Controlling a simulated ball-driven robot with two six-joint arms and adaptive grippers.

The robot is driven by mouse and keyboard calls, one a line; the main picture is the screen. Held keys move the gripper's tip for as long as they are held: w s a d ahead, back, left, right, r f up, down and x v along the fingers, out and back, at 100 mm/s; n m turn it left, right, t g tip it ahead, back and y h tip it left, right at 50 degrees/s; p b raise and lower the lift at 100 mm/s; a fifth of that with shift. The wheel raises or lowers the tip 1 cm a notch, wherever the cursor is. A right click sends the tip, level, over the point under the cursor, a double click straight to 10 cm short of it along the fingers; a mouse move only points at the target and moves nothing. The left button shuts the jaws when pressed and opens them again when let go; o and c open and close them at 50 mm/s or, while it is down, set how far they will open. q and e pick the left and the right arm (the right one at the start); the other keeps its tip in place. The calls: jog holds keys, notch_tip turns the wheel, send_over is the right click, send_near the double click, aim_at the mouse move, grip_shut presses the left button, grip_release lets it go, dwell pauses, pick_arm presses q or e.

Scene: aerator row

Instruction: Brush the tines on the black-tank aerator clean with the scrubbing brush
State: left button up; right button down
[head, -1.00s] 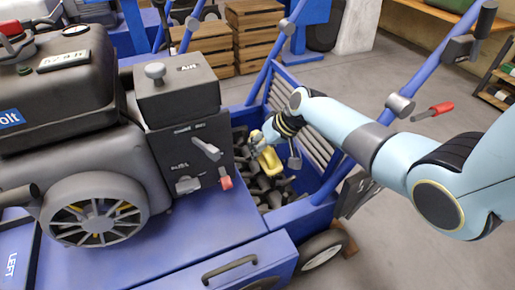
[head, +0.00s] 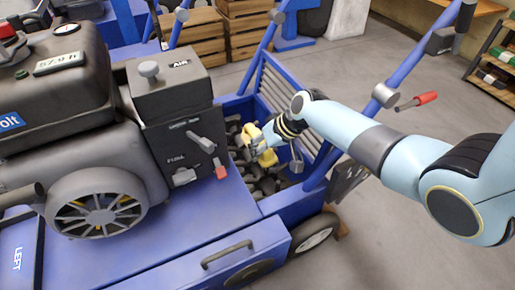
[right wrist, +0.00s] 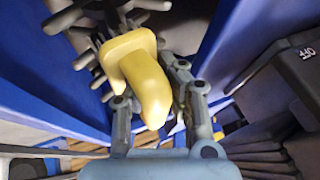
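The black-tank aerator has a black tank (head: 60,80) on a grey engine and a blue frame. Its dark tines (head: 268,187) sit in the open bay right of the engine; several also show in the right wrist view (right wrist: 88,72). The yellow scrubbing brush (head: 268,157) is over the tines in my right gripper (head: 262,143). In the right wrist view the brush (right wrist: 147,80) lies between the two fingers (right wrist: 155,98), its head against or close to the tines. Its bristles and any dirt cannot be made out. My left gripper is out of view.
The blue bay wall and slatted panel (head: 285,85) stand close around the tines. A handlebar with a red-gripped lever (head: 426,98) rises near my right arm. Wooden crates (head: 190,40) and a shelf (head: 495,75) stand behind. The floor at right is clear.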

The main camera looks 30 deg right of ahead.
aim_at(250, 138)
jog(key=shift+w+d+f+b, duration=0.15)
jog(key=shift+w+b, duration=0.75)
jog(key=shift+w, duration=1.6)
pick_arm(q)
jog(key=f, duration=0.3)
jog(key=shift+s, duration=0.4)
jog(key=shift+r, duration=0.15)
pick_arm(e)
jog(key=shift+r, duration=0.2)
notch_tip(250, 138, up, 11)
jog(key=p, duration=0.9)
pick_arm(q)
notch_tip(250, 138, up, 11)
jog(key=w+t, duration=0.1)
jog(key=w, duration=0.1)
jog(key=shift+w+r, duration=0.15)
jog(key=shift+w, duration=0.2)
pick_arm(e)
jog(key=shift+f, duration=0.1)
